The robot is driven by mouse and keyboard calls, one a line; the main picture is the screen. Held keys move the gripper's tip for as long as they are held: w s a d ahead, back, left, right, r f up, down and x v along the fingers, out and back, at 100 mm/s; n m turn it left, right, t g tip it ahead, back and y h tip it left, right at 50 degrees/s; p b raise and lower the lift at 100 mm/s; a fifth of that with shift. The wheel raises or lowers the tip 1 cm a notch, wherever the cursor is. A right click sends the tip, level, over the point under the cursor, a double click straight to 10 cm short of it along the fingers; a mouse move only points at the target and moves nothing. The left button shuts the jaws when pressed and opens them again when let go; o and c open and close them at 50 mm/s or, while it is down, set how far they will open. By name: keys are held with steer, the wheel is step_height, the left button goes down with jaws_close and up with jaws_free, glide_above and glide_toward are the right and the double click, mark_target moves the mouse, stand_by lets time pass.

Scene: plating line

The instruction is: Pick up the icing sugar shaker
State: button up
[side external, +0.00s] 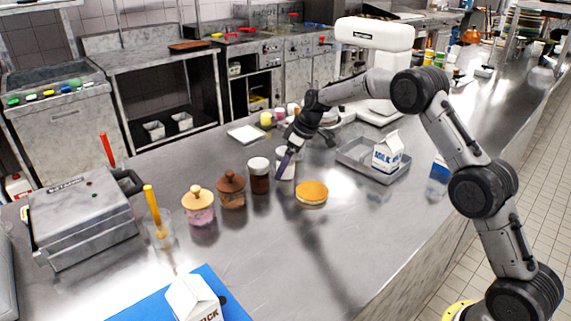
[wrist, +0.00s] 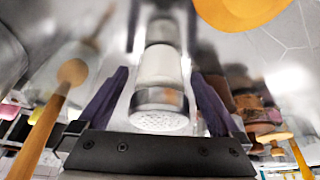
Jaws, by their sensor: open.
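The icing sugar shaker (wrist: 160,68) is a clear cylinder with white contents and a perforated silver top. In the wrist view it lies between the two dark purple fingers of my gripper (wrist: 160,88), with a visible gap on either side. In the side view the shaker (side external: 288,160) stands on the steel counter, partly hidden by my gripper (side external: 283,167). My gripper is open and comes down at a slant from behind the shaker. Contact with the shaker cannot be made out.
A brown-filled jar (side external: 259,181) stands just left of the shaker. A round golden cake (side external: 312,192) lies in front, to the right. Lidded jars (side external: 232,192) stand further left. A grey tray (side external: 352,158) with a milk carton (side external: 388,154) is at right.

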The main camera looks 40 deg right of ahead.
steer(key=shift+c, duration=0.2)
steer(key=shift+f, duration=0.1)
steer(key=c, duration=1.4)
steer(key=shift+c, duration=0.2)
steer(key=shift+r, duration=0.2)
